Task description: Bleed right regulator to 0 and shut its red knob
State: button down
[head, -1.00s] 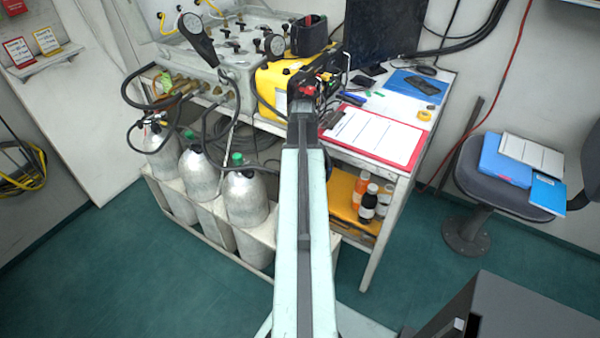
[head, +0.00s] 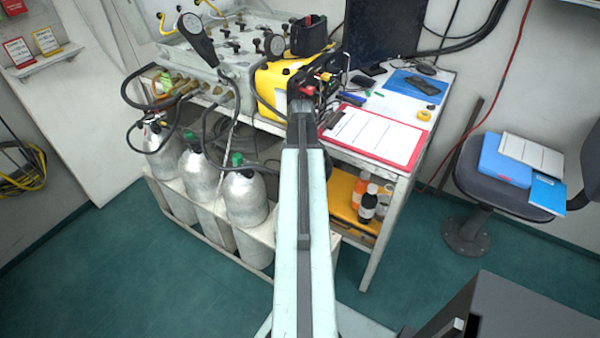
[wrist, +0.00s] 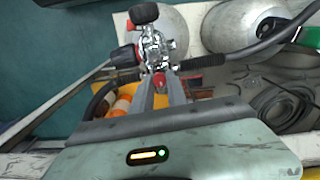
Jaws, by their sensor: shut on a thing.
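In the wrist view my gripper (wrist: 158,92) is shut, with its fingertips on a small red knob (wrist: 159,80). The knob sits at the lower end of a chrome regulator (wrist: 152,47), which has a round black part (wrist: 143,14) at its top and dark arms to either side. No gauge reading can be made out. In the head view my gripper (head: 303,92) is beside the yellow case, at the far end of my pale green arm; small red parts show there, but the regulator is largely hidden.
Grey cylinders (head: 245,198) stand in a rack at left. A grey panel (head: 230,50) with gauges and a yellow case (head: 272,82) are on the table. A red clipboard (head: 375,135) lies right of my arm. Bottles (head: 368,205) stand below. Black hoses run close to the regulator.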

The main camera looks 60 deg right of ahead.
jog(key=shift+m, duration=0.6)
jog(key=c, duration=1.6)
grip_release()
jog(key=shift+r, duration=0.1)
notch_tip(320, 180, up, 8)
jog(key=p, duration=0.8)
jog(key=shift+f, duration=0.2)
